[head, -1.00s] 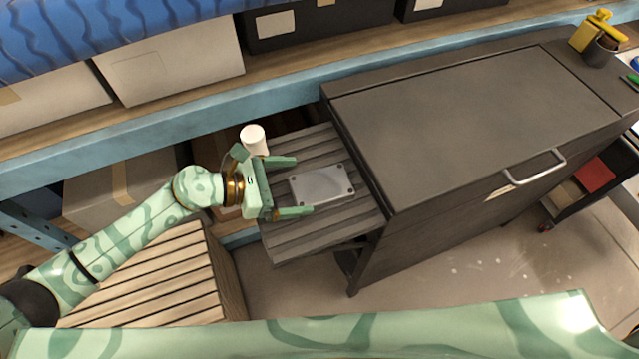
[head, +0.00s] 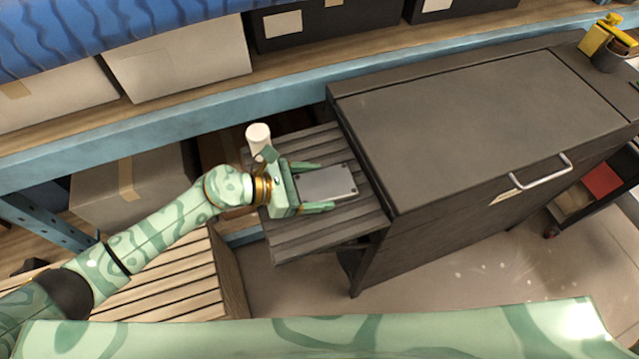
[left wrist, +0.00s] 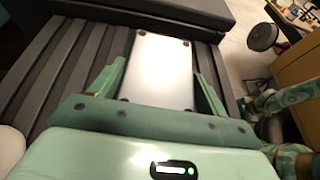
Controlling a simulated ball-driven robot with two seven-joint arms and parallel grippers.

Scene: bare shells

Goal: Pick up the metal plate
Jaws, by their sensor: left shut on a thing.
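The metal plate (head: 328,182) is a grey rectangle with dark round corner spots, at the slatted side shelf of the dark cabinet. My left gripper (head: 318,187) reaches in from the left, with one finger along each long side of the plate, shut on it. In the left wrist view the plate (left wrist: 160,68) lies between the two green fingers, its near edge close to the gripper body. I cannot tell whether the plate rests on the slats or is slightly above them.
The slatted shelf (head: 290,245) adjoins the dark cabinet (head: 460,125), whose taller body stands just right of the plate. A white cylinder (head: 258,137) stands close behind my left gripper. A wooden slatted crate (head: 165,285) is below my left arm. Boxes line the rack behind.

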